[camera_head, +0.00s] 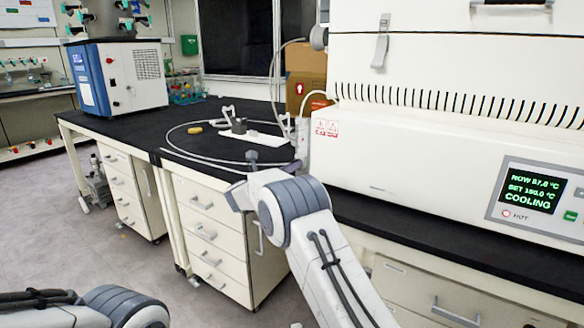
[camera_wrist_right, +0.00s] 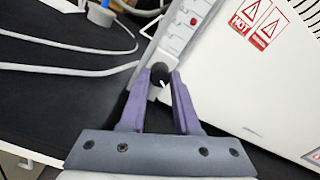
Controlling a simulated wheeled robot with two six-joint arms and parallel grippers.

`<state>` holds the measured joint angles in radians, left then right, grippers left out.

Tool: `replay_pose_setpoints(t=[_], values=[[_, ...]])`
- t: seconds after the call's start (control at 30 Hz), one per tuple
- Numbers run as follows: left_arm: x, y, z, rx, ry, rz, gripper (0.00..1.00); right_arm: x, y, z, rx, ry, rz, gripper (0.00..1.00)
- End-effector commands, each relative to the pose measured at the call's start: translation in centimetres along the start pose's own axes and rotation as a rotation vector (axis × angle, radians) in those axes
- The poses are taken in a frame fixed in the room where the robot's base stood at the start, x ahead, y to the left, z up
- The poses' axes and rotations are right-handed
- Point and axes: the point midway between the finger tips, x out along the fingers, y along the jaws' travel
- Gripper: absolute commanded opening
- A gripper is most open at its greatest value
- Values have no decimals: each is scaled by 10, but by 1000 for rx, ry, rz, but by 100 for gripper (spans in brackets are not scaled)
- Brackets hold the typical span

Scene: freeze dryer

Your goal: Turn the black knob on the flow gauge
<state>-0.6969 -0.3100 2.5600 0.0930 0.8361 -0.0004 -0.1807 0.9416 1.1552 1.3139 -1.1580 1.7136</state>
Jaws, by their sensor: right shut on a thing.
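The flow gauge (camera_wrist_right: 185,28) is a white upright strip beside the large white machine in the right wrist view. It also shows in the head view as a narrow white piece (camera_head: 302,142) at the machine's left end. Its black knob (camera_wrist_right: 159,71) sits at the gauge's lower end. My right gripper (camera_wrist_right: 160,82) has its two purple fingers on either side of the knob and is shut on it. In the head view my right arm's wrist hides most of the gripper and the knob. My left gripper is out of view; only part of that arm shows at bottom left.
The white machine (camera_head: 410,150) with a green-lit display (camera_head: 535,190) stands close on the right. Pale tubing (camera_wrist_right: 75,70) curves over the black bench top (camera_head: 225,148). A yellow piece (camera_head: 194,130) and a blue-white instrument (camera_head: 118,77) stand farther left.

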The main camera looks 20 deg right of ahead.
Motion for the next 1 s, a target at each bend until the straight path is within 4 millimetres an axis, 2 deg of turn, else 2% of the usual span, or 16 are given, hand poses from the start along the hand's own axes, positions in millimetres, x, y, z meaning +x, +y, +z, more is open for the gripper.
replay_pose_setpoints(t=[0.47,1.0], values=[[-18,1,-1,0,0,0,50,0,-2,2,-456,1,-2,0],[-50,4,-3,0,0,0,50,0,-2,3,-969,1,0,0]])
